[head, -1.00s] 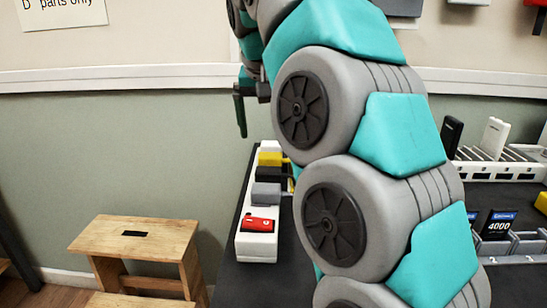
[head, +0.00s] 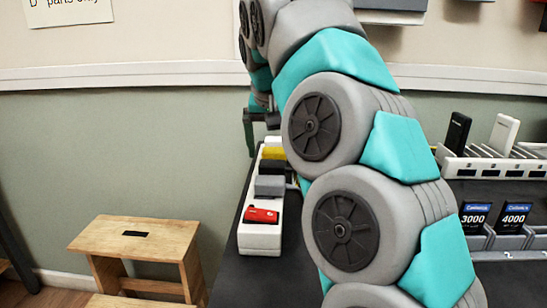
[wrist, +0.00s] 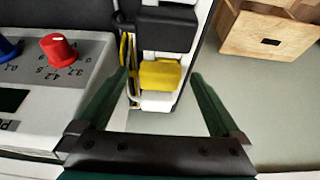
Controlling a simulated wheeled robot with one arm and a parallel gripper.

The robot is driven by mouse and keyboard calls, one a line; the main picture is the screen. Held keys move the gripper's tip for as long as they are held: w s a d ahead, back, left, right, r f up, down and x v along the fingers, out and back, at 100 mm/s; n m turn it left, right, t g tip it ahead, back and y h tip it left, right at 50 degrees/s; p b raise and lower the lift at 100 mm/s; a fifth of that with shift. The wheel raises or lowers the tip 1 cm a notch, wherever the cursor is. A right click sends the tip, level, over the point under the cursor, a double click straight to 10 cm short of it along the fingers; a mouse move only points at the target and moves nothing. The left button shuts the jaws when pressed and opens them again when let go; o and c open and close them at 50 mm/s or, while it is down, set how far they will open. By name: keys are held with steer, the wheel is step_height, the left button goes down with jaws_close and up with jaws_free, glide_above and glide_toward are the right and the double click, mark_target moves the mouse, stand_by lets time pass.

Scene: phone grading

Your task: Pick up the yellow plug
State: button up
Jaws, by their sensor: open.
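The yellow plug (wrist: 160,75) sits on a white power strip (wrist: 148,103) in the wrist view, beside a black plug (wrist: 165,28). My gripper (wrist: 155,82) is open and empty, with its green fingers apart on the left and right of the yellow plug in the picture. Whether the fingers are level with the plug or above it I cannot tell. In the head view the yellow plug (head: 273,153) shows on the strip (head: 260,236), and my gripper (head: 262,148) is near the strip's far end, partly hidden by my arm.
A grey device with a red knob (wrist: 58,47) and a blue knob (wrist: 9,48) stands left of the strip in the wrist view. A grey plug (head: 270,185) and a red plug (head: 261,215) are on the strip's near part. A wooden stool (head: 140,240) stands left of the table.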

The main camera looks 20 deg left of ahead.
jaws_close()
stand_by(0.7)
